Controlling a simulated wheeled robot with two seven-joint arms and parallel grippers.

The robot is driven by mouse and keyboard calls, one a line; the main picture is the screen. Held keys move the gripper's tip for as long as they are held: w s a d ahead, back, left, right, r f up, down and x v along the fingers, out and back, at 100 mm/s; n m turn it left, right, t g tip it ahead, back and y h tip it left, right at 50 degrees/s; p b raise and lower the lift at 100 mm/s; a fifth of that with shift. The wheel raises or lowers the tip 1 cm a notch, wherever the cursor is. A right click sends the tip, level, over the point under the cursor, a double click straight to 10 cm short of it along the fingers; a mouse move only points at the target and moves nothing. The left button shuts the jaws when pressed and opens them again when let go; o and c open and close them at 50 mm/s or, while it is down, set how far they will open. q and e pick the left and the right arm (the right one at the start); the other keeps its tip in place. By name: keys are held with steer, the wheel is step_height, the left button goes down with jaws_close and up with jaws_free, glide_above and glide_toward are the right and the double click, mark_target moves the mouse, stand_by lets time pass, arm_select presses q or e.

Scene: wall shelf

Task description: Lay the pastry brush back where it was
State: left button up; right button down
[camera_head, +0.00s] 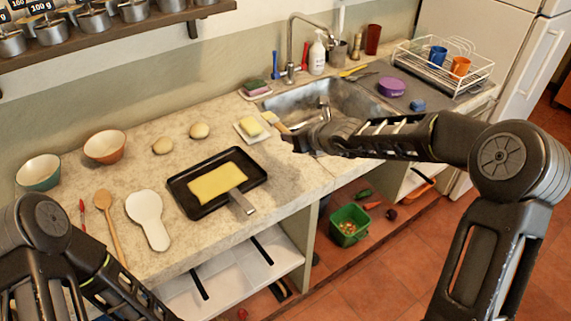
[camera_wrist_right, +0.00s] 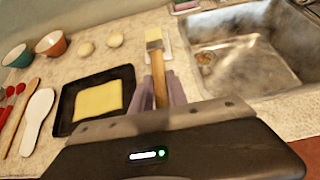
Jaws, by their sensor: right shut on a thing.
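My right gripper (camera_head: 288,135) is shut on the pastry brush (camera_head: 281,127), holding it by its wooden handle near the sink's left edge. In the right wrist view the brush (camera_wrist_right: 159,82) points away between the fingers (camera_wrist_right: 162,90), its pale bristles in line with the white butter dish (camera_wrist_right: 167,49). In the head view the bristles are just right of the dish (camera_head: 240,133) with its yellow block; I cannot tell whether they touch anything. My left arm is at the lower left; its gripper is not visible.
A black pan (camera_head: 183,193) with a yellow sheet lies on the counter (camera_head: 288,180). A white spoon rest (camera_head: 147,217), wooden spoon (camera_head: 108,222), two bowls and two round buns stand to the left. The sink (camera_head: 335,97) is at the right. Counter right of the pan is clear.

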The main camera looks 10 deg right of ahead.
steer(key=shift+f, duration=0.4)
steer(key=b, duration=0.1)
glide_above(291, 171)
step_height(291, 171, down, 5)
steer(key=shift+f, duration=0.25)
steer(key=shift+f, duration=1.9)
steer(key=shift+f+b, duration=0.6)
steer(key=shift+b, duration=0.2)
steer(key=c, duration=1.3)
jaws_free()
